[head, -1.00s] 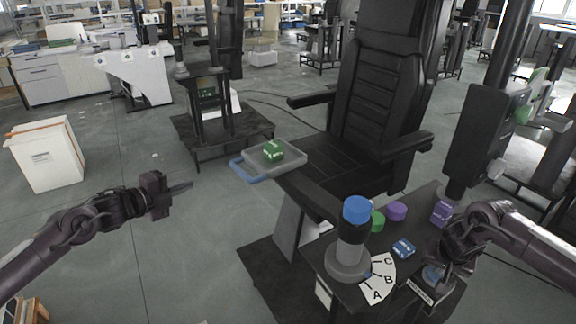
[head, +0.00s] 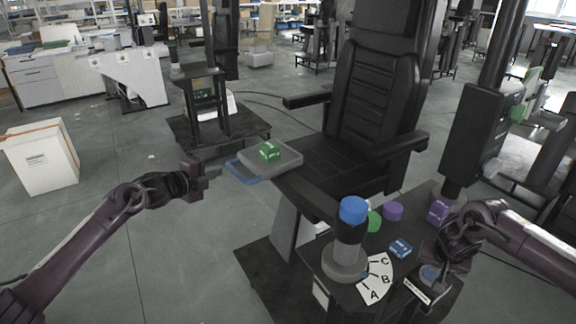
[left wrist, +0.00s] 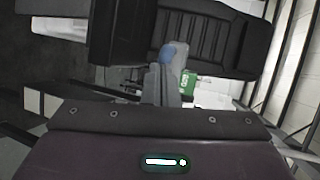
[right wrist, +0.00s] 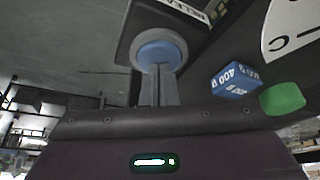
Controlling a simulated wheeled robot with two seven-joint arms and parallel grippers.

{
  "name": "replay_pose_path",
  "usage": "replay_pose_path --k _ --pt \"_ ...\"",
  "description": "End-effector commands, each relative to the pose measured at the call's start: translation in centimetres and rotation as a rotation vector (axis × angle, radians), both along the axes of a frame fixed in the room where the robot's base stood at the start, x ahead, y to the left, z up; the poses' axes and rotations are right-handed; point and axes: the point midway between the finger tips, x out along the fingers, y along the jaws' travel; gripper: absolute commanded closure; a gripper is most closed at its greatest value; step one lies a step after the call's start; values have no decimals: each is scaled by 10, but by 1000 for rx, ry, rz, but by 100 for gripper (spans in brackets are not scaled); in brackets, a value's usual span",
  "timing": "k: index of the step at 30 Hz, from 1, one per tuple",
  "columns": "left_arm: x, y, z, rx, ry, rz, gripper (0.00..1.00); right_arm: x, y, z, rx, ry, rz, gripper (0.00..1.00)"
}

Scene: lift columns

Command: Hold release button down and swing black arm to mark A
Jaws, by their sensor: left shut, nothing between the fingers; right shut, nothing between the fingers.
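The release button (right wrist: 157,50) is a blue disc in a grey ring beside a partly readable label. My right gripper (right wrist: 158,68) is shut, its tips overlapping the button's edge; whether they press it I cannot tell. In the head view, the right gripper (head: 436,264) partly hides the button (head: 428,273). The black arm (head: 313,195) runs from the blue-capped post (head: 350,238) to a grey tray with a blue handle (head: 243,172). Marks A, B and C are on a white dial (head: 377,282); mark A is nearest. My left gripper (head: 219,172) is shut, just left of the handle.
A green block (head: 269,151) lies on the tray. Blue (head: 400,249), purple (head: 438,211) and green pieces lie on the dark console. A black chair (head: 365,120) stands behind the arm. The floor left of the tray is open.

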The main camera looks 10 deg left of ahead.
Motion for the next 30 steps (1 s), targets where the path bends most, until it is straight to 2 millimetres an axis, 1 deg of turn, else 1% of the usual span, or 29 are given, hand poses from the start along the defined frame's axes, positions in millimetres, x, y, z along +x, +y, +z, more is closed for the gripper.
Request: replay_pose_path --k 1,6,17,20,30 --pt "6 -2 0 -2 0 1 100 -1 0 -1 -1 1 1 100" --pt "14 -6 0 0 1 0 100 0 0 -1 -1 1 0 100" --pt "15 -6 0 0 1 0 100 0 0 -1 -1 1 0 100" --pt "19 -7 0 -1 1 -5 100 0 0 -1 -1 1 0 100" --pt "54 -23 0 -4 1 -74 100 -1 0 -1 -1 1 0 100"
